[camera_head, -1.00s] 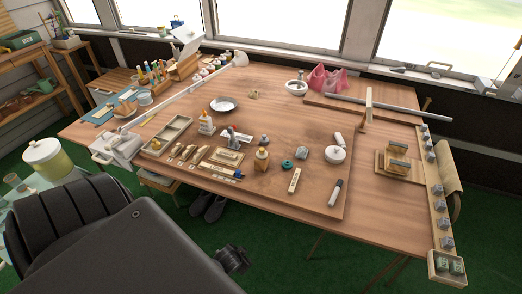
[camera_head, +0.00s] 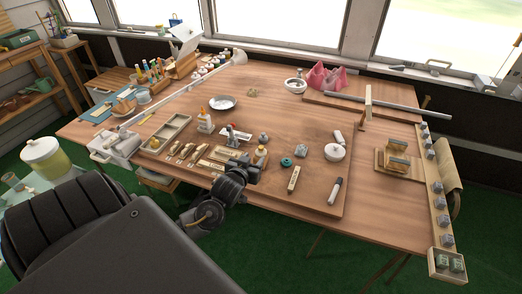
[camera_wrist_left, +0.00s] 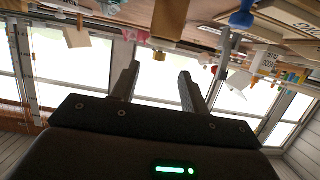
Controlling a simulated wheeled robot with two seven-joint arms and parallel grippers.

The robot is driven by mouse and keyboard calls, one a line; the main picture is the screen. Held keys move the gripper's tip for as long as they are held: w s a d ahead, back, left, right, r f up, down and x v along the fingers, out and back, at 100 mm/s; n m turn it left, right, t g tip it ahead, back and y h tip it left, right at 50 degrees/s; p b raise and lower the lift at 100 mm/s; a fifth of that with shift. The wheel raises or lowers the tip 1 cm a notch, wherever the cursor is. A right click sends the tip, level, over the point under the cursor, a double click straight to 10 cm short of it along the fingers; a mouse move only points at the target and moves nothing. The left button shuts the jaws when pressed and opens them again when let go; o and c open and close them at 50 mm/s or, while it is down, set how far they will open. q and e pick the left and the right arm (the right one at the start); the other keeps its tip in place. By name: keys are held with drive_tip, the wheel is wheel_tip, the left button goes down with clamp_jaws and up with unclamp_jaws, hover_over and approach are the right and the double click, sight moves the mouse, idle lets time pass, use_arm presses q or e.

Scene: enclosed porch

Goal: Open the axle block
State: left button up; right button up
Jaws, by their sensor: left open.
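An amber-brown object with a gold end (camera_wrist_left: 168,22) is beyond the fingertips. I cannot tell for certain which thing is the axle block. A pale wooden block piece (camera_head: 221,154) lies just left of the gripper, partly hidden by my arm. My right gripper is not in view.
A sectioned tray (camera_head: 168,133) lies at left. The board's middle back is fairly clear.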

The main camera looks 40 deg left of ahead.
sight(260, 151)
use_arm(q)
drive_tip(key=p+x, duration=0.1)
drive_tip(key=x, duration=1)
drive_tip(key=shift+s+d, duration=0.15)
clamp_jaws()
